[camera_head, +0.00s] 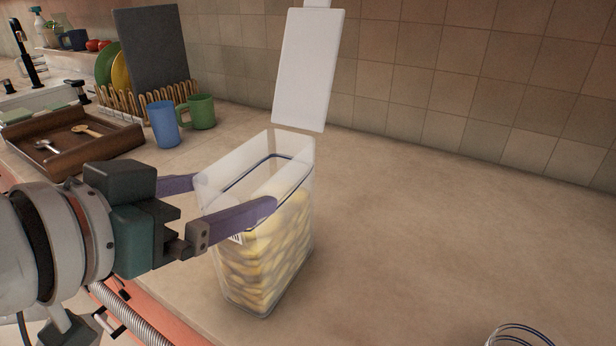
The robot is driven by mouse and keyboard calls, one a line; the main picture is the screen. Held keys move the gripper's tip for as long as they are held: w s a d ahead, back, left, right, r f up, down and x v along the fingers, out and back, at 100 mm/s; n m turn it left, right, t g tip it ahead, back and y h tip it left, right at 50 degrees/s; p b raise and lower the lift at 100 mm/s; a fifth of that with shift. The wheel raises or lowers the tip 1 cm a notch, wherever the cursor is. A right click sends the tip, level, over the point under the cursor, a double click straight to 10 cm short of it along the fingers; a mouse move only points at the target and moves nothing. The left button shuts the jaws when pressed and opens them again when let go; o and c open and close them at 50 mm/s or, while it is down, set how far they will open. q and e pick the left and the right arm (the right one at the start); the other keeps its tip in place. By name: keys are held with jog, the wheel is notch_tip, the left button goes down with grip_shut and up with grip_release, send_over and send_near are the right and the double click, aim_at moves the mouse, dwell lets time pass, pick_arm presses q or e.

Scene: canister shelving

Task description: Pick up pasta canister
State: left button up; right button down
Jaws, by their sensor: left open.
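The pasta canister (262,262) stands upright on the countertop in the middle of the head view. It is a clear, rectangular container with a dark blue line near its rim and yellowish pasta in its lower part. Its top looks open. My left gripper (236,192) reaches in from the left at the canister's upper part. Its two purple fingers are spread apart, one along the near side and one toward the far side. The far fingertip shows only faintly through the clear wall. I cannot tell whether the fingers touch the canister. My right gripper is not in view.
A blue cup (162,123) and a green mug (201,111) stand behind the gripper. A wooden tray (110,150) with spoons and a dish rack (150,98) are at the left. A white board (308,70) is upright behind the canister.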

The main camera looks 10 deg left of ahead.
pick_arm(q)
jog(key=shift+x, duration=3.1)
jog(key=shift+r, duration=0.15)
grip_shut()
jog(key=shift+r, duration=0.15)
